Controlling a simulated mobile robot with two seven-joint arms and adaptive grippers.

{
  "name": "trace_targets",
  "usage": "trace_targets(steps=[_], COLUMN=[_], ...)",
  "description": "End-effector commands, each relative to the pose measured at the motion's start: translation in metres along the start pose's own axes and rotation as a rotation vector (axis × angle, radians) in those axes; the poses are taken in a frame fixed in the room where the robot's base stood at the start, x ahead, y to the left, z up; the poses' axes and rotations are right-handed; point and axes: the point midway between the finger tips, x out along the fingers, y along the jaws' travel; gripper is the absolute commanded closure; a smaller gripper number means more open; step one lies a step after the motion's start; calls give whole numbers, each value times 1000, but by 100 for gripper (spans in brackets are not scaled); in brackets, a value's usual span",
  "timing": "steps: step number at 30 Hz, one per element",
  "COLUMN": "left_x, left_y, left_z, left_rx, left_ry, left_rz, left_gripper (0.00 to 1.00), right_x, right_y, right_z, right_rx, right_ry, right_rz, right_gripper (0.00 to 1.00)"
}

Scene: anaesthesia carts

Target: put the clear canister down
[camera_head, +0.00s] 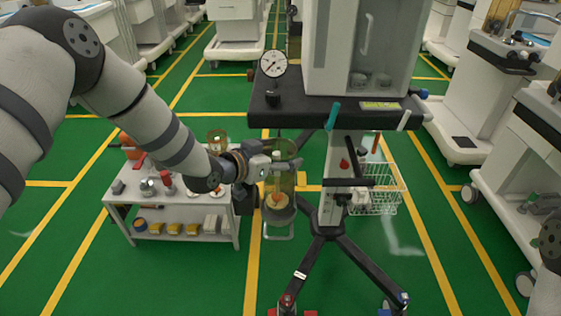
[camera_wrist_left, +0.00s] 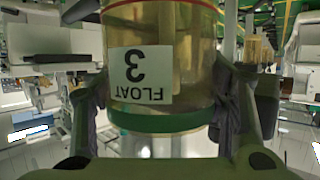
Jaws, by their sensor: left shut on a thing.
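The clear canister (camera_head: 285,182) is a yellowish see-through cylinder with an orange float inside, held roughly upright left of the dark-topped cart's post. My left gripper (camera_head: 276,166) is shut around its upper part. In the left wrist view the canister (camera_wrist_left: 165,60) fills the space between the two fingers of my left gripper (camera_wrist_left: 165,110). There it carries an upside-down "FLOAT 3" label and a green band. A pale loop-shaped bracket (camera_head: 278,236) shows just below the canister; I cannot tell whether they touch. My right gripper is not in view.
A low white table (camera_head: 180,236) with bottles, fittings and yellow blocks stands to the left. The cart's dark top (camera_head: 330,112) carries a round gauge (camera_head: 273,63). A white wire basket (camera_head: 377,200) hangs right of the post. Green floor lies open in front.

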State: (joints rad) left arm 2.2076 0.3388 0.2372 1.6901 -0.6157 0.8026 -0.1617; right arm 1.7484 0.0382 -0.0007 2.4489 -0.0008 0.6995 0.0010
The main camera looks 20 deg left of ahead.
Motion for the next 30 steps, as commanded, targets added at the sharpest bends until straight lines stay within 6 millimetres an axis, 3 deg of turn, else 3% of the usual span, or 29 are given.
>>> trace_targets(steps=[3,15,16,18,30], left_x=[7,9,8,8,3], left_y=[0,0,0,0,-1], left_z=[18,22,22,22,15], left_rx=[-2,0,0,0,0], left_ry=[-2,1,-1,0,2], left_rz=[0,0,0,0,-1], left_gripper=[93,93,28,14,14], right_x=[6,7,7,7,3], right_y=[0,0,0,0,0], right_z=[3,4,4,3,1], right_rx=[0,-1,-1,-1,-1], right_ry=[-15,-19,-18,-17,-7], right_rz=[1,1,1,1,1], right_gripper=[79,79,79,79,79])
